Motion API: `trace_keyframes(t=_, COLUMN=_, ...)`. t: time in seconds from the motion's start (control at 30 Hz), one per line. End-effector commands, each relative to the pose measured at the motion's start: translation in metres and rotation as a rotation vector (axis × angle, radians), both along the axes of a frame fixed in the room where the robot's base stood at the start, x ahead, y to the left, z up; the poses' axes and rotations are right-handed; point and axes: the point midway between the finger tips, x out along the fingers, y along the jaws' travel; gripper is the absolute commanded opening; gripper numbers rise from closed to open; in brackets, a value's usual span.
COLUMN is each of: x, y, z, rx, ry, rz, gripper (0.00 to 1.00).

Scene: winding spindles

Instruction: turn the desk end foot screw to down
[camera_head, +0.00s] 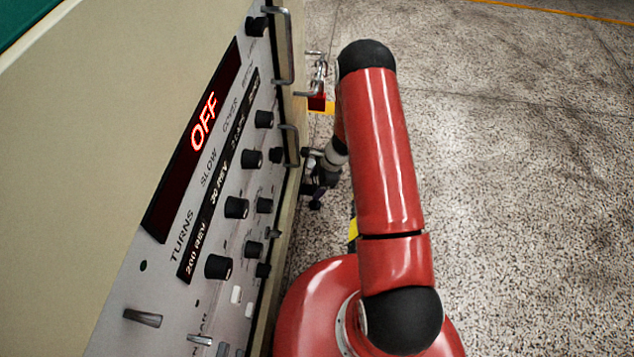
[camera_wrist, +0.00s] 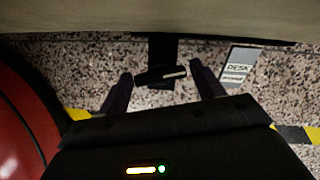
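The foot screw (camera_wrist: 161,75) is a black bar-shaped handle with a white mark near its right end, below a dark post under the cabinet's edge in the wrist view. The bar lies nearly level, tilted slightly up to the right. A plate marked DESK (camera_wrist: 238,66) is on its right. My gripper (camera_wrist: 160,69) is open, one dark finger on each side of the handle. Contact cannot be made out. In the head view my gripper (camera_head: 316,190) is low beside the cabinet, mostly hidden by my wrist; the screw cannot be seen there.
The cabinet panel (camera_head: 215,175), with several black knobs, metal handles and a red OFF display, stands close on the left. A red item (camera_head: 317,103) hangs from its side. Yellow-black floor tape (camera_wrist: 78,114) runs below. Speckled floor (camera_head: 530,200) on the right is clear.

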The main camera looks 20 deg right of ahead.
Motion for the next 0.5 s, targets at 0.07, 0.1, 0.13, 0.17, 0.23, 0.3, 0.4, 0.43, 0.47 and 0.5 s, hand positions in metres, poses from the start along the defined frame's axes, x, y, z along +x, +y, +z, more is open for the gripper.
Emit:
trace_keyframes(t=0.07, x=-0.0001, y=-0.0001, z=0.0001, rx=0.000, ry=0.000, rz=0.000, gripper=0.56)
trace_keyframes(t=0.1, x=-0.0001, y=-0.0001, z=0.0001, rx=0.000, ry=0.000, rz=0.000, gripper=0.51)
trace_keyframes(t=0.13, x=-0.0001, y=-0.0002, z=0.0001, rx=0.000, ry=0.000, rz=0.000, gripper=0.47)
trace_keyframes(t=0.17, x=-0.0001, y=-0.0002, z=0.0001, rx=0.000, ry=0.000, rz=0.000, gripper=0.43)
trace_keyframes(t=0.23, x=-0.0001, y=-0.0002, z=0.0001, rx=0.000, ry=0.000, rz=0.000, gripper=0.34)
trace_keyframes(t=0.3, x=-0.0002, y=-0.0002, z=-0.0004, rx=0.000, ry=0.000, rz=-0.009, gripper=0.34)
trace_keyframes(t=0.4, x=-0.0010, y=-0.0010, z=-0.0038, rx=0.002, ry=0.000, rz=-0.096, gripper=0.34)
trace_keyframes(t=0.43, x=-0.0014, y=-0.0003, z=-0.0042, rx=0.003, ry=0.000, rz=-0.135, gripper=0.34)
trace_keyframes(t=0.47, x=-0.0013, y=-0.0007, z=-0.0046, rx=0.002, ry=0.000, rz=-0.168, gripper=0.34)
trace_keyframes(t=0.5, x=-0.0017, y=-0.0003, z=-0.0042, rx=0.002, ry=0.000, rz=-0.204, gripper=0.34)
